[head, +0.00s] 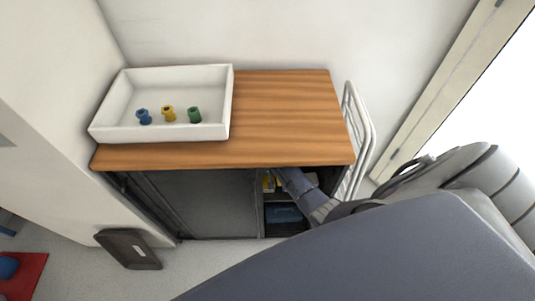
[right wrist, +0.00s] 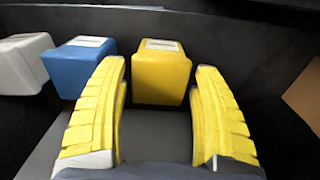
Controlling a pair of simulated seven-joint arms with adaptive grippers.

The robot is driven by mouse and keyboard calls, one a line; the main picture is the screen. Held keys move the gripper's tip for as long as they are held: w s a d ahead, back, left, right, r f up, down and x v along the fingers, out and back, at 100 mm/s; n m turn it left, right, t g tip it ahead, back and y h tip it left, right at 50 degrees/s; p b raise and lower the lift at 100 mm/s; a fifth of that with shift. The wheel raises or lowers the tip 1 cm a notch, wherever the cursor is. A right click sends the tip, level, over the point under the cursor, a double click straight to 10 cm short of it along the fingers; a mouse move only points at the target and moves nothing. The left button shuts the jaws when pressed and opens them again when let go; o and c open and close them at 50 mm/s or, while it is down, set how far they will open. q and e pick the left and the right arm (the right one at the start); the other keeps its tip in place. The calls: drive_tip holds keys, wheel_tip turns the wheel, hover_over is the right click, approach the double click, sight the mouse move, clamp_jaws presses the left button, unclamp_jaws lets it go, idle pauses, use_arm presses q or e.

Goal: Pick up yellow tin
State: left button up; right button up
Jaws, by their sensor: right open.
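The yellow tin (right wrist: 161,75) is a boxy block with a pale label on top. It stands on a dark shelf, straight ahead in the right wrist view. I cannot tell whether the fingertips reach past the tin's front face. In the head view my right arm reaches into the cabinet, and its fingers are hidden. My left gripper is not in view.
A blue tin (right wrist: 78,66) and a white tin (right wrist: 22,64) stand left of the yellow one. The cabinet (head: 215,205) has a wooden top (head: 285,110) over the opening. A white tray (head: 217,132) on it holds blue, yellow and green pieces. A white rack (head: 360,130) stands at right.

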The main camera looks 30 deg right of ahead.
drive_tip(key=shift+w+f, duration=0.1)
drive_tip(key=shift+f, duration=2.55)
drive_tip(key=c, duration=1.2)
